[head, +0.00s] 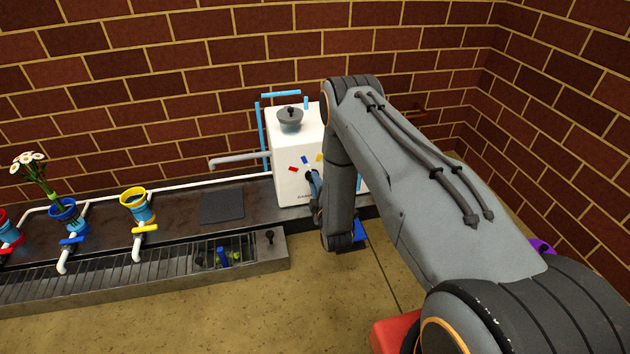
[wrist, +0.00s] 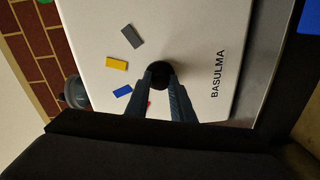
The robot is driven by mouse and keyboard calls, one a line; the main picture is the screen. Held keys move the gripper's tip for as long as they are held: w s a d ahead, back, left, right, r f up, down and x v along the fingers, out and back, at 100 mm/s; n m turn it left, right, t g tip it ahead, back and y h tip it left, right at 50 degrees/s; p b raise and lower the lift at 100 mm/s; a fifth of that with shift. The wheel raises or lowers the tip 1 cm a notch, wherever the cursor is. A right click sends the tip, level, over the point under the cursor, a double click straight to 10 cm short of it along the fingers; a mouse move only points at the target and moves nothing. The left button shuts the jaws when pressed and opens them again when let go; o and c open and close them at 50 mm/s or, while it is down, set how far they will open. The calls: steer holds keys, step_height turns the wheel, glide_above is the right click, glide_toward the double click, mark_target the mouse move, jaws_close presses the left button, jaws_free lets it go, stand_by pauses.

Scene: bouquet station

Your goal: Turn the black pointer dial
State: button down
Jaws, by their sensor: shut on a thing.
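The black pointer dial (wrist: 160,70) is on the front of a white box (head: 288,158) marked BASULMA. In the wrist view the box is turned on its side. My gripper (wrist: 160,80) is shut on the dial, one finger on each side of it. Coloured marks surround the dial: grey (wrist: 132,36), yellow (wrist: 117,63), blue (wrist: 122,91), and a partly hidden red one (wrist: 150,104). The dial's pointer direction is hidden by the fingers. In the head view my arm covers the dial and part of the box.
A grey lidded pot (head: 290,122) sits on the box, and a grey spout (head: 238,160) sticks out at its left. Pots with valves, including a yellow one (head: 137,205), line the counter at left. A dark mat (head: 222,206) lies between. A brick wall stands behind.

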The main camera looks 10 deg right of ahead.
steer(key=shift+n+p, duration=0.3)
steer(key=shift+n, duration=0.3)
steer(key=c, duration=1.5)
jaws_free()
steer(key=shift+c, duration=0.2)
steer(key=s+p, duration=0.2)
steer(key=s, duration=0.5)
steer(key=shift+s+r+p, duration=0.15)
steer(key=shift+s+p, duration=0.15)
steer(key=shift+s, duration=0.1)
